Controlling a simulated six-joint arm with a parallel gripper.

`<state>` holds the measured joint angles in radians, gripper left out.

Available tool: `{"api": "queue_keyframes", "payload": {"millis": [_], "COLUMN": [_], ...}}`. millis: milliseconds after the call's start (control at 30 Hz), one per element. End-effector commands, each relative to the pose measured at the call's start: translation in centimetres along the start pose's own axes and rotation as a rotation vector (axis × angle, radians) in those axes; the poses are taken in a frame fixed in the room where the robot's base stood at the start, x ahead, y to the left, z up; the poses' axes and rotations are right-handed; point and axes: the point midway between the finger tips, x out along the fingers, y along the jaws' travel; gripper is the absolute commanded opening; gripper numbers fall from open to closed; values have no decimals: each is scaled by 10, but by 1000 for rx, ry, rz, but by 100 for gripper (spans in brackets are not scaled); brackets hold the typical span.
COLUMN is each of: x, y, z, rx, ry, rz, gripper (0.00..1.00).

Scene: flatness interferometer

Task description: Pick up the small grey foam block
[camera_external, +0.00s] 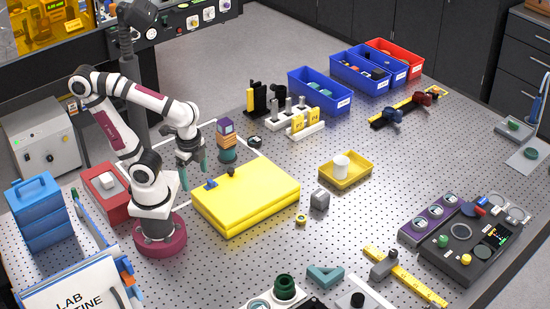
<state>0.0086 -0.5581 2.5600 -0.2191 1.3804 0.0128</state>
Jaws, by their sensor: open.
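A small grey block (320,200) stands on the perforated table, right of the yellow case and just in front of the yellow tray. It looks like the foam block, but its material cannot be told at this size. My gripper (194,176) is open and empty, with teal fingers pointing down. It hangs near the back left corner of the yellow case (247,204), well to the left of the grey block and apart from it.
A yellow tray (359,179) holds a white cup (341,166). A small yellow ring-like item (301,219) lies close to the block's left. Table right of the tray is clear.

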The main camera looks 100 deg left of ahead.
Motion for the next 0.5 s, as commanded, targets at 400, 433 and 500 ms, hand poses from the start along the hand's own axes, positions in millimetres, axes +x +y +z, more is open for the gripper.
{"api": "queue_keyframes", "payload": {"millis": [400,433,500], "x": [0,0,4], "y": [0,-1,-11], "z": [0,0,3], "rx": [0,2,26], "ry": [0,-4,-59], "rz": [0,-3,-33], "gripper": [98,98,98]}}
